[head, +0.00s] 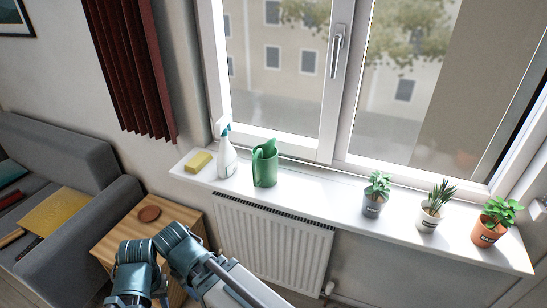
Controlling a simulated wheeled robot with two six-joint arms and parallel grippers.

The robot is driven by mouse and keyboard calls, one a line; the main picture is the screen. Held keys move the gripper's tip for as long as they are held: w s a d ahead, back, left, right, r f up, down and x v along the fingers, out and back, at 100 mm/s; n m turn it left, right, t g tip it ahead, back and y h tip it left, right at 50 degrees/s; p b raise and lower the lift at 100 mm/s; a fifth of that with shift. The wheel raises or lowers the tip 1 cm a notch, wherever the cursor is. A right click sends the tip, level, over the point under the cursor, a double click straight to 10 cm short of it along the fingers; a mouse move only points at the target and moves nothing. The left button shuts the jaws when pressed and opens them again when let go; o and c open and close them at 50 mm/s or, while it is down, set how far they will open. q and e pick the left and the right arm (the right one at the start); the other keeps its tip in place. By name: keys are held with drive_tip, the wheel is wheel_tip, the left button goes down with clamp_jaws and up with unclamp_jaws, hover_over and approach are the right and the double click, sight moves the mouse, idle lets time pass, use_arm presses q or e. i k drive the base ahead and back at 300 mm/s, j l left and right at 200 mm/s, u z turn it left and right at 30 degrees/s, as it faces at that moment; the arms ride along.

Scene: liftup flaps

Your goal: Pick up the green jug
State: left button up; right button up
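The green jug (265,164) stands upright on the white windowsill, left of centre in the head view. Its handle or spout side faces left, close to a white spray bottle. Part of one of my arms, with teal joints, shows at the lower left, well below the sill and apart from the jug. The gripper of that arm is not visible. My other gripper is not in view either. Nothing hides the jug.
The spray bottle (227,158) and a yellow sponge (198,162) are left of the jug. Three potted plants (375,199) stand on the right of the windowsill (318,190). A radiator (275,245) is below. A wooden side table (125,229) holds a brown dish (149,213).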

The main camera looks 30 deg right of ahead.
sight(264, 156)
drive_tip(key=i+j+z, duration=0.15)
drive_tip(key=i+z, duration=0.25)
drive_tip(key=i+j+z, duration=0.65)
drive_tip(key=z, duration=0.2)
